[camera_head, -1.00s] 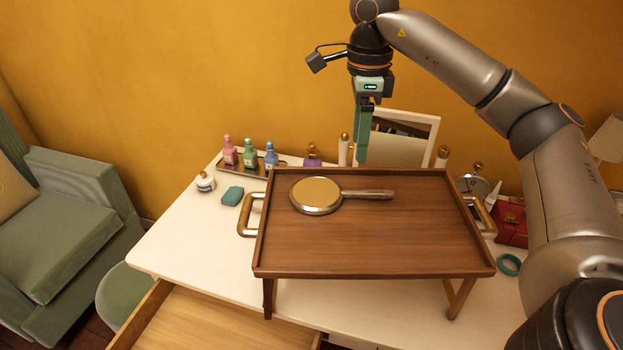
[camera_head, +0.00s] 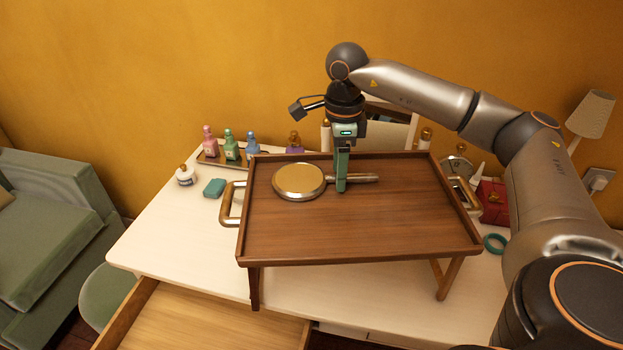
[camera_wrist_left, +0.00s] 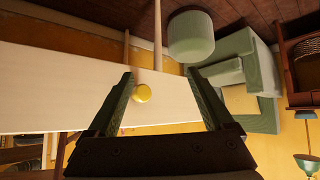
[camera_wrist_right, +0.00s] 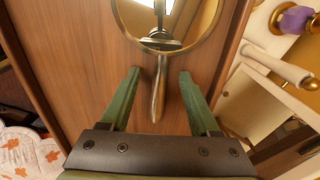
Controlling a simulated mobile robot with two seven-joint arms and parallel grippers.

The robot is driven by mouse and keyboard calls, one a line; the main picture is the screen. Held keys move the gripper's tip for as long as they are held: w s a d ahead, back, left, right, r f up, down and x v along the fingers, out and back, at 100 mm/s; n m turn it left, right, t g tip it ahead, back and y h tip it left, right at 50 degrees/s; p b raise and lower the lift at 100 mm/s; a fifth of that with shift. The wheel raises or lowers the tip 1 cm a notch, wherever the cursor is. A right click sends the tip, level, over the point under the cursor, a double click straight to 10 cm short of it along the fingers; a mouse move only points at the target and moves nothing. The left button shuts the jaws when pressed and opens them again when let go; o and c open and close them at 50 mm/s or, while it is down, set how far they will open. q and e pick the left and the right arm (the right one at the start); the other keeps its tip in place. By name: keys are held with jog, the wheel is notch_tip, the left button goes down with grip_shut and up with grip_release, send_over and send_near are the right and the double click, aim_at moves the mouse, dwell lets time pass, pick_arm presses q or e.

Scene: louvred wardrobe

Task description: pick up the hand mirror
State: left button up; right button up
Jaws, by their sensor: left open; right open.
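The hand mirror (camera_head: 300,181) lies flat on the wooden bed tray (camera_head: 350,235), its round gold-rimmed head to the left and its handle to the right. My right gripper (camera_head: 341,189) points down at the handle, close to the head. In the right wrist view, the mirror handle (camera_wrist_right: 158,88) runs between the open fingers of the right gripper (camera_wrist_right: 158,80), with a gap on both sides. The fingers are not closed on it. My left gripper (camera_wrist_left: 160,80) shows only in its own wrist view, open and with nothing between its fingers.
The tray stands on legs on a white table (camera_head: 165,235) and has raised edges. An open drawer (camera_head: 200,318) juts out in front.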

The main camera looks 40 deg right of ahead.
jog(key=shift+f, duration=0.2)
grip_shut()
dwell(0.4)
jog(key=shift+r, duration=0.1)
